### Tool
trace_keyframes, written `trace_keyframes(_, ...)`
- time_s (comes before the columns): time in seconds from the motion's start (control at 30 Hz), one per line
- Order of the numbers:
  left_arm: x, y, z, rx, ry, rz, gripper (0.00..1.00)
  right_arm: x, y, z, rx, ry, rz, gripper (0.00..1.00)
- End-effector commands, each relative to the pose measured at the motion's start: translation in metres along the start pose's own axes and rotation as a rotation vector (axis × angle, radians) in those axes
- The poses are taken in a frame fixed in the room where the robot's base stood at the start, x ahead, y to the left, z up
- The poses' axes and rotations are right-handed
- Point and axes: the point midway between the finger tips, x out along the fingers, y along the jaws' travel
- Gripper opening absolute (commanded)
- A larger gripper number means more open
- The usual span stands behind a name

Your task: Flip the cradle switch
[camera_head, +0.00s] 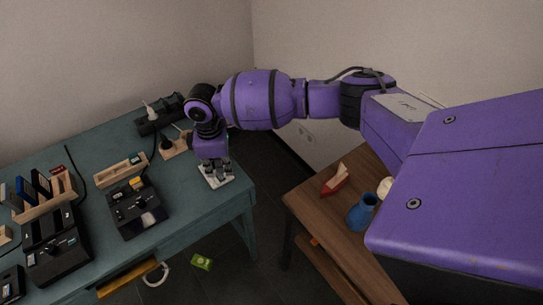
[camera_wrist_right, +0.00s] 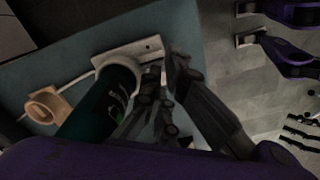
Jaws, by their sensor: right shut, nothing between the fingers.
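A small white plate (camera_head: 216,181) lies near the right end of the blue-green table, directly under my right gripper (camera_head: 212,170). It looks like the base of the cradle switch, but its moving part is hidden by the fingers, so I cannot tell its position. In the right wrist view, the white plate (camera_wrist_right: 128,53) shows beside the fingertips of my right gripper (camera_wrist_right: 167,76). The fingers are shut and empty, pointing down close to the plate. I cannot tell whether they touch it. My left gripper is not in view.
The blue-green table (camera_head: 190,205) holds a black device (camera_head: 137,207), a power strip (camera_head: 158,118) and a wooden rack (camera_head: 45,205) to the left. A brown table (camera_head: 318,210) with a blue vase (camera_head: 362,211) stands to the right, across a floor gap.

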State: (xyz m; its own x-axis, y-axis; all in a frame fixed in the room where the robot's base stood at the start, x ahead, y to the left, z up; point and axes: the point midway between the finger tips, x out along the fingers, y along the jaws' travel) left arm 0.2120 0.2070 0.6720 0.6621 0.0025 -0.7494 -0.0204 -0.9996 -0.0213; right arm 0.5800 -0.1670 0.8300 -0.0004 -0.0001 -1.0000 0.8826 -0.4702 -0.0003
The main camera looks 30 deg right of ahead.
Motion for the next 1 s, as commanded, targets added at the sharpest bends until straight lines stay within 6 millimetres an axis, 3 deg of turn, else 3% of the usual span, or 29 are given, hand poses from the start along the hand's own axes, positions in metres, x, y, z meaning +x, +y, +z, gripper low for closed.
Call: trace_keyframes(1.0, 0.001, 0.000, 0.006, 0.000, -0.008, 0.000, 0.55, 0.010, 0.000, -0.001, 0.000, 0.001, 0.001, 0.00)
